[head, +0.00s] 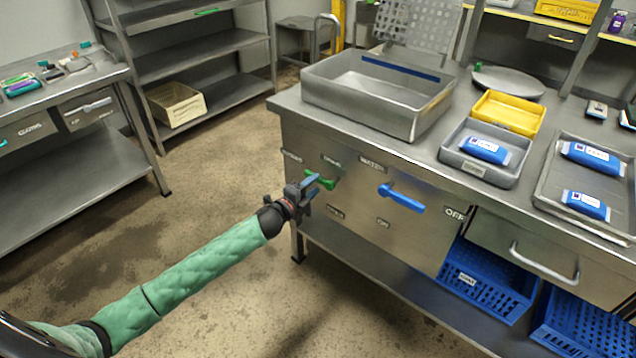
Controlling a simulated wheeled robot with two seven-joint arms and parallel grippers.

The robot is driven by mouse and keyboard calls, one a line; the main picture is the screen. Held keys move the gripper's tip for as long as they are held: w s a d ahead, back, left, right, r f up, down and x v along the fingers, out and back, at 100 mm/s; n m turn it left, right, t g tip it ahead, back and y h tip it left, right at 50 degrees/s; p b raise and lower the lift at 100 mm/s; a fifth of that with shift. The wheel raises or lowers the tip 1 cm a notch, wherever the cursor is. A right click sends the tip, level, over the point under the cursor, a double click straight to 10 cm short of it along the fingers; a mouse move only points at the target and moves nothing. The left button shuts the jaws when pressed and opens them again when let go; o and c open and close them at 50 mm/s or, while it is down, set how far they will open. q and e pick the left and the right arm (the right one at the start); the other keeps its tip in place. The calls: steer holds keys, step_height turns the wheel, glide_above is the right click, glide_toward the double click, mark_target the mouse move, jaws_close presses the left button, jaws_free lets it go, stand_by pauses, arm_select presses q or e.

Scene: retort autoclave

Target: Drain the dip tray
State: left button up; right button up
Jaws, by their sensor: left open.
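The dip tray, a deep grey metal basin (352,118), stands on the left end of the steel counter. A blue strip runs along its inner far wall, and I cannot tell how much liquid it holds. On the cabinet front below are a green handle (329,183) at the left and a blue handle (402,198) under a label reading "WATER". The label above the green handle is too small to read surely. My left gripper (312,190) is open at the green handle, its fingers beside or around it; I cannot tell whether they touch. My right gripper is out of view.
A grey tray (452,165) and a metal tray (545,200) hold blue packs. A yellow tray (510,112) stands behind. A drawer handle (543,264) juts out at the right. Blue crates (480,293) sit on the lower shelf. The floor at the left is clear.

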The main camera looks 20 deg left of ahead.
arm_select(q)
steer(key=v, duration=0.4)
stand_by(0.5)
